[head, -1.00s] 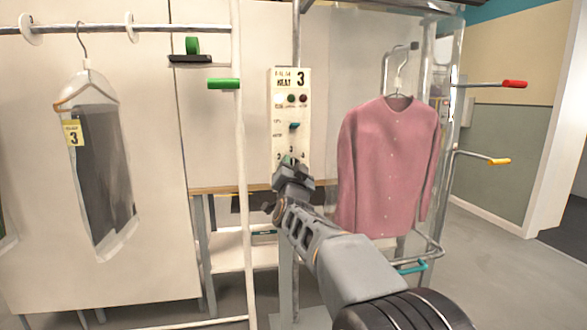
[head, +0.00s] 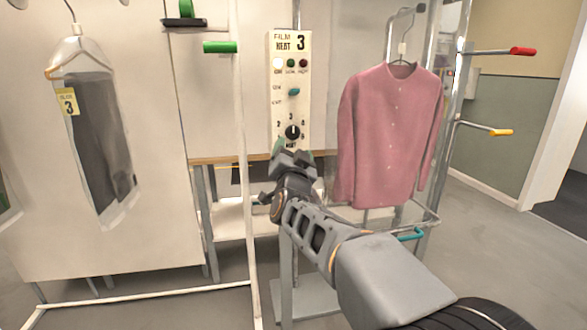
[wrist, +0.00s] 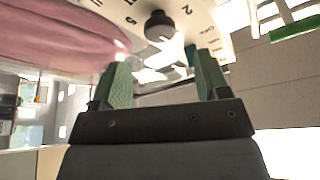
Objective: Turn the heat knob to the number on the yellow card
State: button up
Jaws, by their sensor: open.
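The heat knob (head: 292,131) is a round black dial low on the cream control panel (head: 274,75), with numbers around it. Its pale mark looks upright, toward the 3, but is small. The yellow card (head: 67,101) hangs on the bagged dark garment at left and reads 3. My gripper (head: 290,158) is just below the knob in the head view, apart from it. In the wrist view, the open green fingers (wrist: 163,78) have nothing between them, and the knob (wrist: 160,25) lies beyond their tips, roughly in line with the gap.
A pink cardigan (head: 390,130) hangs close at right of the panel. A white rail post (head: 244,180) stands left of my arm. Red (head: 522,51) and yellow (head: 501,132) tipped pegs stick out at right. A wooden ledge (head: 220,159) runs behind.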

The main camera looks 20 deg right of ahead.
jog(key=v, duration=0.6)
jog(key=shift+f, duration=0.1)
dwell(0.3)
